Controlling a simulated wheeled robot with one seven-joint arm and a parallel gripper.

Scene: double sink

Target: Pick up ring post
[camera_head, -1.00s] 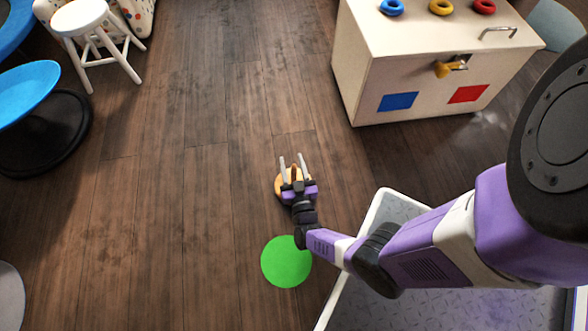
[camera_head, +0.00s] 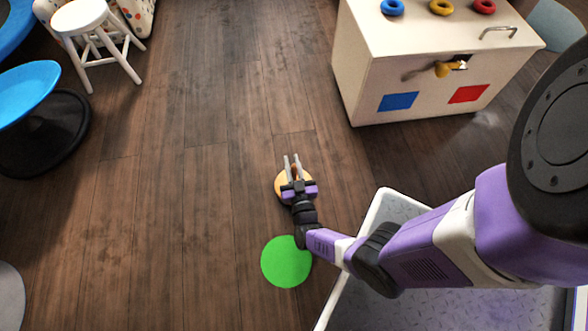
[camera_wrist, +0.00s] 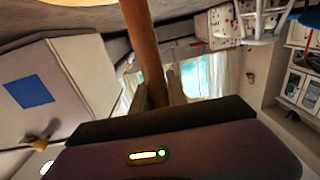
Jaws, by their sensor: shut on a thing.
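The ring post stands on the wooden floor, with a round, light wooden base (camera_head: 281,187) and a brown upright rod. In the wrist view the rod (camera_wrist: 142,40) runs down between my fingers, and part of the pale base shows at the top edge. My gripper (camera_head: 292,158) reaches over the base in the head view, its two grey fingers closed on the rod. My gripper and wrist hide part of the base. The base looks to be on the floor; I cannot see any gap under it.
A green disc (camera_head: 286,262) lies on the floor just below my wrist. A white-rimmed grey tray (camera_head: 352,245) is at the lower right. A white chest (camera_head: 430,60) with several coloured rings on top stands at the upper right. A white stool (camera_head: 92,35) is upper left. The floor between is clear.

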